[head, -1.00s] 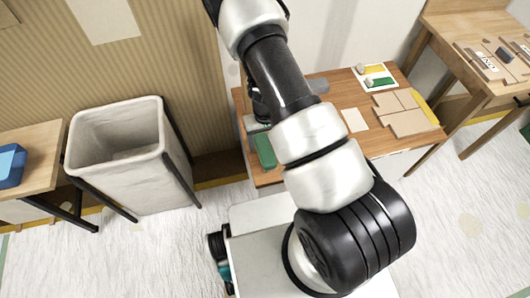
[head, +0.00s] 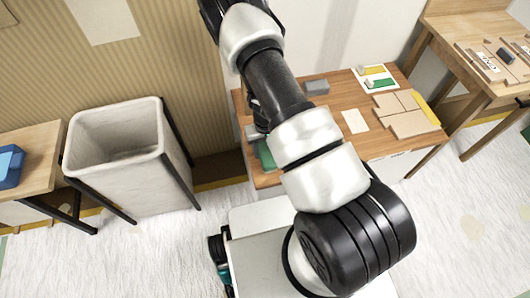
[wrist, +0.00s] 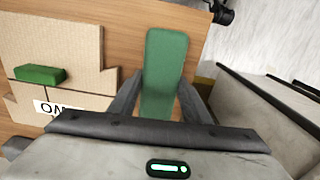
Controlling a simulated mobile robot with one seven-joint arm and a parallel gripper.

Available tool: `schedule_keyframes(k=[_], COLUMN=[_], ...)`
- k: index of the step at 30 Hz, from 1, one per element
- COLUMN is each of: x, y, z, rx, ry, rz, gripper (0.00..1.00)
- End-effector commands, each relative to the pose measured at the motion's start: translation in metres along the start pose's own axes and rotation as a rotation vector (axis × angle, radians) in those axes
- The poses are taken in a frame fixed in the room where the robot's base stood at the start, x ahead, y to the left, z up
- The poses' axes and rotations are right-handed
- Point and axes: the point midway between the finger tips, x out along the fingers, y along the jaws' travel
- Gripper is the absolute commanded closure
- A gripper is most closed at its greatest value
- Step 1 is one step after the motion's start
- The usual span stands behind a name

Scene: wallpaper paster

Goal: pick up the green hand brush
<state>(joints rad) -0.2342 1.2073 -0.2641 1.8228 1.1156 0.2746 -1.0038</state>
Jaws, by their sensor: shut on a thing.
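The green hand brush (wrist: 166,65) shows in the wrist view as a long green body running away from my gripper over the wooden table. My gripper (wrist: 160,92) has one dark finger on each side of the brush and is shut on it. The near end of the brush is hidden behind the gripper body. In the head view a green part (head: 266,155) shows at the table's left end, mostly hidden by my arm. I cannot tell whether the brush is clear of the tabletop.
Cardboard (wrist: 55,45) with a small green block (wrist: 40,74) lies left of the brush in the wrist view. The table (head: 340,85) also holds a grey block (head: 316,87), a pale card (head: 355,121) and cardboard pieces (head: 408,122). A fabric bin (head: 115,150) stands left.

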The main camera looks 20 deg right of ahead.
Motion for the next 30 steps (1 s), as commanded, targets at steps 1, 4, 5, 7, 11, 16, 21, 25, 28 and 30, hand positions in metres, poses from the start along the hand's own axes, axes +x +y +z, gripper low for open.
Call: schedule_keyframes(k=[1, 4, 5, 7, 11, 16, 21, 25, 28, 30], x=[0.000, -0.004, -0.006, -0.016, -0.043, -0.076, -0.096, -0.100, -0.100, -0.100], y=[0.000, 0.000, 0.000, 0.000, 0.000, -0.001, 0.000, 0.000, 0.000, 0.000], z=[0.000, -0.001, -0.001, -0.001, -0.001, -0.001, -0.001, 0.000, 0.000, 0.000], rx=[0.000, 0.000, 0.000, -0.001, -0.001, -0.001, -0.001, 0.000, 0.001, 0.000], ry=[0.000, 0.001, 0.001, 0.002, 0.003, 0.003, 0.001, 0.000, 0.000, 0.000], rz=[0.000, 0.000, 0.000, 0.000, -0.001, 0.000, -0.001, 0.000, 0.000, 0.000], gripper=[0.83, 0.83, 0.83, 0.83, 0.83, 0.83, 0.83, 0.83, 0.83, 0.83])
